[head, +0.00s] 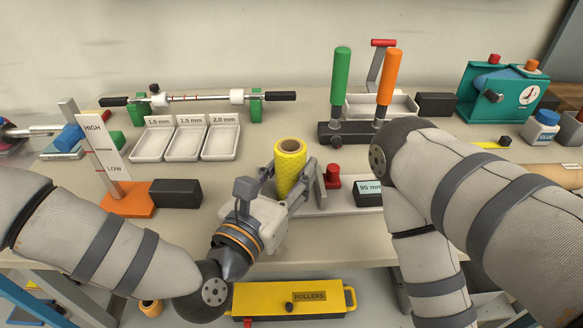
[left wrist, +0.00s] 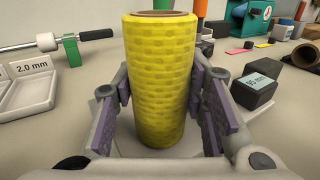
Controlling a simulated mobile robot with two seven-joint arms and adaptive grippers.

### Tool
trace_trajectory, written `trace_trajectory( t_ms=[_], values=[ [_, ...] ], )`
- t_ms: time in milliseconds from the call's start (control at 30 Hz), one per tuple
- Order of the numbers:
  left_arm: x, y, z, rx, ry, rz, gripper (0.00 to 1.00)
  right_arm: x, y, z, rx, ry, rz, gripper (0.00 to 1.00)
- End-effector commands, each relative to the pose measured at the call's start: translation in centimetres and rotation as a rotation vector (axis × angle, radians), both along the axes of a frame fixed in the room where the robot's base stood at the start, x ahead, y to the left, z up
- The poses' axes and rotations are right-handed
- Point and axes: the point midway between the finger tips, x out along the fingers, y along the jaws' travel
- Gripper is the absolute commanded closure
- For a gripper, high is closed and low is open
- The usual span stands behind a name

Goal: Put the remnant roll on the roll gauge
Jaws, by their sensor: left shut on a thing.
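The remnant roll, a yellow patterned cylinder with a brown core, stands upright in the head view (head: 291,163) and fills the middle of the left wrist view (left wrist: 158,85). My left gripper (head: 292,182) is shut on it, with purple-padded fingers (left wrist: 160,110) on both sides of it. Just right of the roll is what looks like the roll gauge, a pale base (head: 345,210) with an upright plate, a red knob (head: 333,176) and a dark block labelled 95 mm (head: 369,193). The gripper hides the gauge's left part. My right gripper is out of view.
Three white trays (head: 188,142) lie behind and left. An orange-based HIGH/LOW stand (head: 130,199) and dark block (head: 175,193) are at left. Green- and orange-handled levers (head: 365,95) stand behind. A yellow ROLLERS box (head: 290,298) sits below the table edge. My right arm crosses the right side.

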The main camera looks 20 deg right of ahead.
Motion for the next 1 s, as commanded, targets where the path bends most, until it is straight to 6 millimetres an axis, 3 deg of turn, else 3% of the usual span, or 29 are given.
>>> trace_trajectory(
  t_ms=[133, 167, 233, 633, 1000],
  values=[
    [0.0, 0.0, -0.3, -0.001, 0.0, 0.001, 0.92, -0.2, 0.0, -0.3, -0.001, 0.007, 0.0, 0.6],
    [0.0, 0.0, -0.2, -0.001, -0.002, 0.0, 0.57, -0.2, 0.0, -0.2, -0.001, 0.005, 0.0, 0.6],
    [0.0, 0.0, -0.1, -0.001, -0.004, 0.0, 0.41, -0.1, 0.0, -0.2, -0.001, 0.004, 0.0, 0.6],
    [-0.2, 0.2, 0.4, -0.001, -0.005, 0.001, 0.41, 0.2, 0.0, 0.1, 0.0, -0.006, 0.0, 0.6],
    [-6.2, 6.1, 0.1, -0.002, 0.002, 0.002, 0.41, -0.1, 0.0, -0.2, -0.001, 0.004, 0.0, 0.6]
  ],
)
